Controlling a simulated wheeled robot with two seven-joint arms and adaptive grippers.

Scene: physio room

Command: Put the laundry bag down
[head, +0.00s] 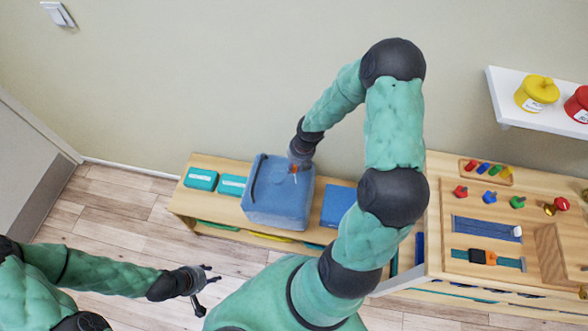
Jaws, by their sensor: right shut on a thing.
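The laundry bag (277,205) is a blue, box-shaped bag with a dark strap along its top left edge. It shows over the middle of a low wooden bench; I cannot tell whether its underside touches the bench. My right gripper (298,165) is at the bag's top right edge and is shut on the bag; its fingertips are small and partly hidden by the wrist. My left gripper (206,280) is over the floor at the lower left, apart from the bag, with its fingers spread and nothing between them.
The low bench (183,207) holds teal boxes (201,179) left of the bag and a flat blue item (338,205) right of it. A wooden activity table (440,200) stands at the right. A white shelf (510,108) holds yellow and red jars. Floor at left is clear.

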